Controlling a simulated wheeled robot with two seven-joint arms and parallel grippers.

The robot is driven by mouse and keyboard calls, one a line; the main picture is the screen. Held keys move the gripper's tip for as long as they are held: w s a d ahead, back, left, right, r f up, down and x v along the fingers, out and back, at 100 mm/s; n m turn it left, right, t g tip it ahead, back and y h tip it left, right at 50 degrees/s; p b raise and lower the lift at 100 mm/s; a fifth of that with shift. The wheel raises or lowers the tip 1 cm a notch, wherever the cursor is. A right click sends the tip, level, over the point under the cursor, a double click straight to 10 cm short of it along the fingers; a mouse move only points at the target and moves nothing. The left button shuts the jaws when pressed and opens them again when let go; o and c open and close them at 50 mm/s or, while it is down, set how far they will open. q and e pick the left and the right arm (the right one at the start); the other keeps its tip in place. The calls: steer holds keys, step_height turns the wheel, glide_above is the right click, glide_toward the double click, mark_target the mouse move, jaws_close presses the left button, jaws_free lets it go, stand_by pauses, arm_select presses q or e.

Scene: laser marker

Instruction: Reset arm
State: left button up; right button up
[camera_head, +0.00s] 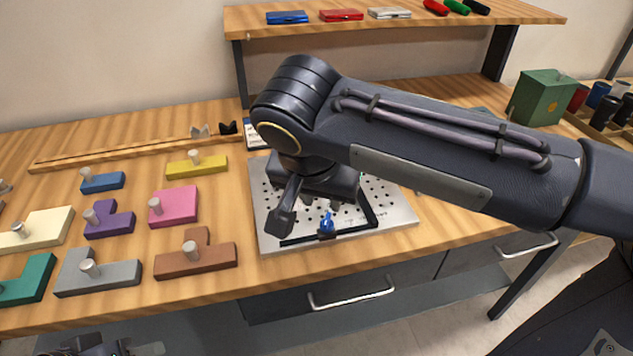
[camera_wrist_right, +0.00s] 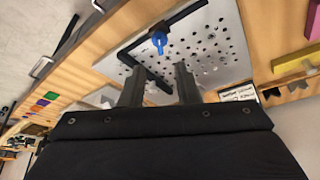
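My right arm comes in from the right in the head view, and my right gripper (camera_head: 312,208) hangs over the perforated metal plate (camera_head: 405,212). In the right wrist view its two fingers (camera_wrist_right: 160,86) stand apart with nothing gripped between them. A black angled bracket (camera_head: 375,213) with a blue knob (camera_head: 327,222) sits on the plate near the fingers; the knob also shows in the right wrist view (camera_wrist_right: 159,40), beyond the fingertips. Part of my left gripper (camera_head: 110,349) shows at the bottom left edge of the head view, low in front of the table; its fingers are mostly cut off.
Coloured blocks with pegs, such as a pink one (camera_head: 174,206) and a brown one (camera_head: 197,257), lie on the wooden table (camera_head: 215,295) left of the plate. A raised shelf (camera_head: 400,20) holds small items at the back. A green box (camera_head: 540,97) stands at right.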

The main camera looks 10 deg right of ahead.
steer(key=shift+d, duration=0.1)
steer(key=s+d+f+n+t+y+p, duration=0.1)
steer(key=s+d+n+y+p, duration=0.1)
steer(key=s+d+p, duration=0.3)
steer(key=s+d+f+n+y+p, duration=0.1)
steer(key=s+d+y+p, duration=0.3)
steer(key=s, duration=0.4)
steer(key=shift+d+f+n+t+p, duration=0.45)
steer(key=shift+d+p, duration=0.35)
steer(key=shift+d, duration=0.25)
